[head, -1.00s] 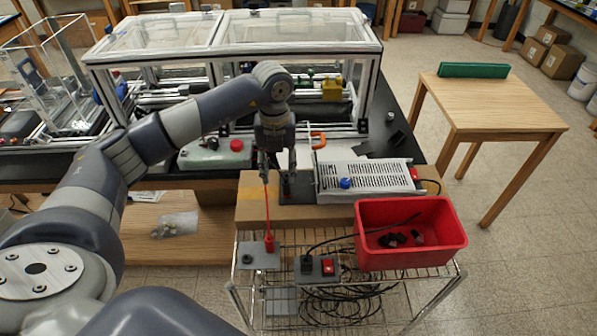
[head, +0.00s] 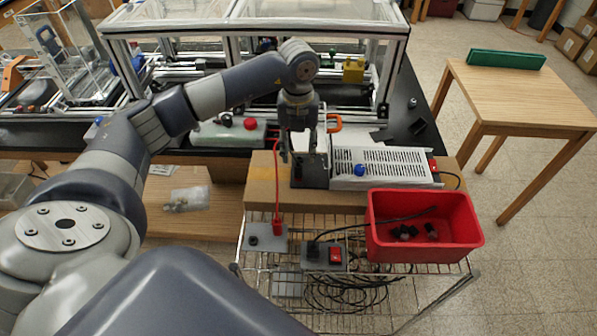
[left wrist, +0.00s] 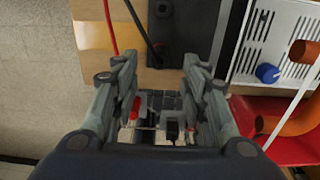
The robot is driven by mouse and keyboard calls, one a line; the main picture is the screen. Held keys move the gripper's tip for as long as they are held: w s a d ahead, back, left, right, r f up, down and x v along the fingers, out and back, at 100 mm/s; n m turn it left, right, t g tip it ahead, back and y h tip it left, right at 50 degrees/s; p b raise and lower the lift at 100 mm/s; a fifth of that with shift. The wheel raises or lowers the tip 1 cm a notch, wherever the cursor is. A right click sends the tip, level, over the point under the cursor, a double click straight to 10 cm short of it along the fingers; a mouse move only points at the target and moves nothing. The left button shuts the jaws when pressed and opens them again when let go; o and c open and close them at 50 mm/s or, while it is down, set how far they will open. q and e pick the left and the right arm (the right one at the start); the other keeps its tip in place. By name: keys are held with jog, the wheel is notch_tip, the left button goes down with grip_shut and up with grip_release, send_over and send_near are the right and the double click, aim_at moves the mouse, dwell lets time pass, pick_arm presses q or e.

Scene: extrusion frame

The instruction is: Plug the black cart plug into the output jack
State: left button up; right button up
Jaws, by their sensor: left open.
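My left gripper (head: 303,152) is open and empty, close above the dark grey jack plate (head: 310,173). A black plug (head: 314,247) stands in a grey block with a red switch on the wire cart. A black cable leads from it across the red bin. A red plug (head: 277,228) stands in a grey plate beside it, its red cable rising toward the gripper. I cannot tell which socket is the output jack. My right gripper is out of view.
A silver slotted power supply (head: 385,170) with a blue knob (head: 360,169) sits right of the jack plate. A red bin (head: 425,225) holds small black parts. Coiled cables lie on the lower shelf. The extrusion frame stands behind. A wooden table (head: 515,90) is at the right.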

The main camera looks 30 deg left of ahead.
aim_at(298, 165)
pick_arm(q)
notch_tip(298, 165, down, 3)
jog(key=shift+f+b, duration=0.1)
jog(key=shift+b, duration=0.7)
notch_tip(298, 165, down, 3)
jog(key=shift+f+b, duration=0.1)
jog(key=shift+b, duration=1.1)
jog(key=shift+f, duration=0.25)
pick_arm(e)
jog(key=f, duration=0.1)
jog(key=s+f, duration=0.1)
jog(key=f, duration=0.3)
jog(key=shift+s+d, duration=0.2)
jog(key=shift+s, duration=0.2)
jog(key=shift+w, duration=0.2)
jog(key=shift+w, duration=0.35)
pick_arm(q)
jog(key=shift+c, duration=0.6)
grip_shut()
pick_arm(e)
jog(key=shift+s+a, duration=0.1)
